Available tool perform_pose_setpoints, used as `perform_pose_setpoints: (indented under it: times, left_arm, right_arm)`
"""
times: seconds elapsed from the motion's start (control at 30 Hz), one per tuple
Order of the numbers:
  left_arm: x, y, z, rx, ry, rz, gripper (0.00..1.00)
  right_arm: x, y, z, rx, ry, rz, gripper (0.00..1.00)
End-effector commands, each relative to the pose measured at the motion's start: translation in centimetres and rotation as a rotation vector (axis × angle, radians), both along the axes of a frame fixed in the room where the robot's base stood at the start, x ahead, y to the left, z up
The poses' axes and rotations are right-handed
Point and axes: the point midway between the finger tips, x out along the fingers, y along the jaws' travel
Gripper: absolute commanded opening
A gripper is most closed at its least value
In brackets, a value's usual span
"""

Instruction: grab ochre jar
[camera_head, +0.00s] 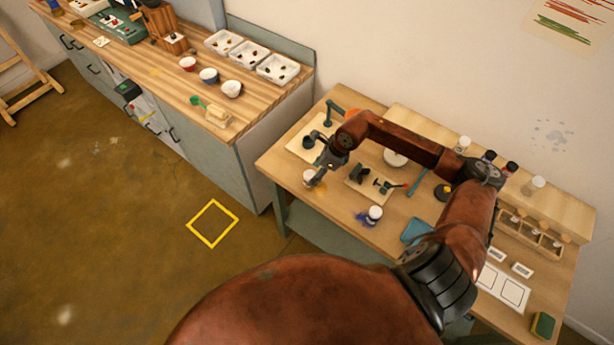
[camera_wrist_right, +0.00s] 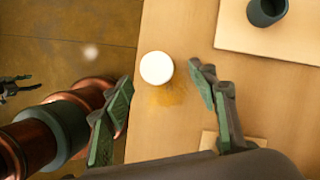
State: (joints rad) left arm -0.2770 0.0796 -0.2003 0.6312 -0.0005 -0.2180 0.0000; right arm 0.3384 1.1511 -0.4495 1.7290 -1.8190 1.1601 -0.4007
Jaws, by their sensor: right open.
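The ochre jar (camera_head: 309,176) stands near the table's left front edge, with ochre powder around it. In the right wrist view its round white lid (camera_wrist_right: 156,67) shows from above, with an ochre stain (camera_wrist_right: 168,97) beside it. My right gripper (camera_head: 318,170) is open and directly above the jar. In the wrist view its fingers (camera_wrist_right: 160,75) point toward the jar, one on each side, with a gap on the right. Contact is not visible. My left gripper (camera_wrist_right: 14,87) seems to show small at the left edge of the wrist view, its jaws unclear.
A white-lidded jar with blue powder (camera_head: 374,213) stands to the right. The table edge is close to the ochre jar.

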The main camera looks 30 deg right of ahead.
Motion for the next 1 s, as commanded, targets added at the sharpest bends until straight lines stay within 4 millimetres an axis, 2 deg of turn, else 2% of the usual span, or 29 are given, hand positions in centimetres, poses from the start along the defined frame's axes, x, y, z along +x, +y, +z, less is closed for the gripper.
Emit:
perform_pose_setpoints:
  times: [0.13,0.3,0.43,0.6,0.77,0.87,1.0]
  left_arm:
    - [-1.1,0.0,0.2,0.001,0.014,0.003,0.52]
    - [-4.1,0.1,0.5,0.002,0.050,0.011,0.52]
    - [-5.1,0.2,1.2,0.003,0.062,0.013,0.52]
    - [-4.1,0.2,1.3,0.002,0.049,0.011,0.52]
    - [-1.7,0.0,1.4,0.001,0.019,0.005,0.52]
    - [-1.1,0.0,1.5,0.000,0.012,0.004,0.52]
    - [-1.6,0.0,1.4,0.001,0.017,0.005,0.52]
  right_arm:
    - [0.0,0.0,-1.5,0.003,0.004,-0.011,0.53]
    - [0.2,0.2,-3.0,0.004,0.004,-0.017,0.53]
    - [0.8,0.9,-4.8,0.004,0.004,-0.019,0.53]
    - [1.3,1.4,-6.5,0.002,0.002,-0.017,0.53]
    - [1.4,1.4,-6.8,0.000,0.001,-0.016,0.53]
    - [1.5,1.5,-6.8,0.000,0.002,-0.014,0.53]
    - [1.5,1.5,-6.8,0.000,0.002,-0.014,0.44]
